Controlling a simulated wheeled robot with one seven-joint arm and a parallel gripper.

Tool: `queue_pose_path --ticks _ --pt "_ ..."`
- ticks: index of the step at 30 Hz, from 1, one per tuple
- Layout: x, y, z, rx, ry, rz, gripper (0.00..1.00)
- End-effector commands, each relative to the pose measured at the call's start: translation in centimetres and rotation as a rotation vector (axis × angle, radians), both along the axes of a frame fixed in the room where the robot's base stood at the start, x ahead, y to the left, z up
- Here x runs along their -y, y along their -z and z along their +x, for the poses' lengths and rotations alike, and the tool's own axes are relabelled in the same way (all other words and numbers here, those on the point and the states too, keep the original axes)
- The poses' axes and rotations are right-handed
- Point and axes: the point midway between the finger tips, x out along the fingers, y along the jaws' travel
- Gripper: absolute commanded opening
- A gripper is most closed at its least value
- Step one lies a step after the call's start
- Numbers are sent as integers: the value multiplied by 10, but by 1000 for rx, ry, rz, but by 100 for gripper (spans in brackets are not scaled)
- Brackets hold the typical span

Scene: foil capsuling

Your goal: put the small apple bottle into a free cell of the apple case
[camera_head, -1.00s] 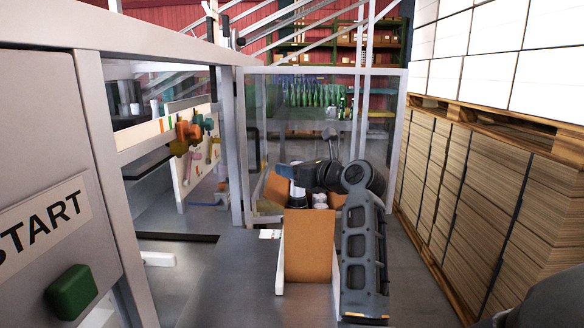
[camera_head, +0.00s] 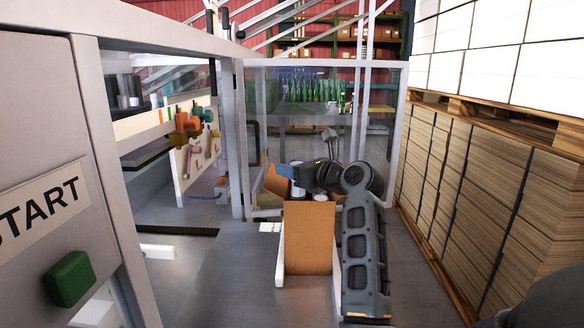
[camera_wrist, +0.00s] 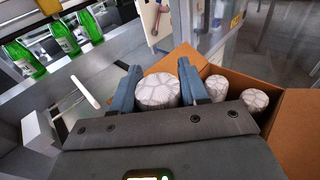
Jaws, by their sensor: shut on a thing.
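My gripper (camera_wrist: 158,88) is shut on a bottle with a white, grey-lined round top (camera_wrist: 158,92), which sits between the two blue fingers. In the head view, my gripper (camera_head: 297,172) is over the back left of the open cardboard case (camera_head: 310,240), and the white of the held bottle (camera_head: 298,190) shows just above the front wall. The bottle's lower part is hidden, so I cannot tell how deep it is in the case. The case wall (camera_wrist: 298,125) also shows in the wrist view. Two similar white tops (camera_wrist: 217,86) (camera_wrist: 256,100) stand inside, right of my gripper.
A machine frame with a green button (camera_head: 70,286) is at the left. A glazed guard (camera_head: 300,130) stands behind the case, and stacked cardboard (camera_head: 470,185) fills the right. Green bottles (camera_wrist: 60,36) stand at the upper left of the wrist view.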

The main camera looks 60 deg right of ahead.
Motion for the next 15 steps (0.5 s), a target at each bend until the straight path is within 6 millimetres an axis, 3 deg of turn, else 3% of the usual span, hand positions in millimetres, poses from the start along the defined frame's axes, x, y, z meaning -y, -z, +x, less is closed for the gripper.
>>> queue_pose_path --ticks 15 --pt "0 11 0 1 0 0 0"
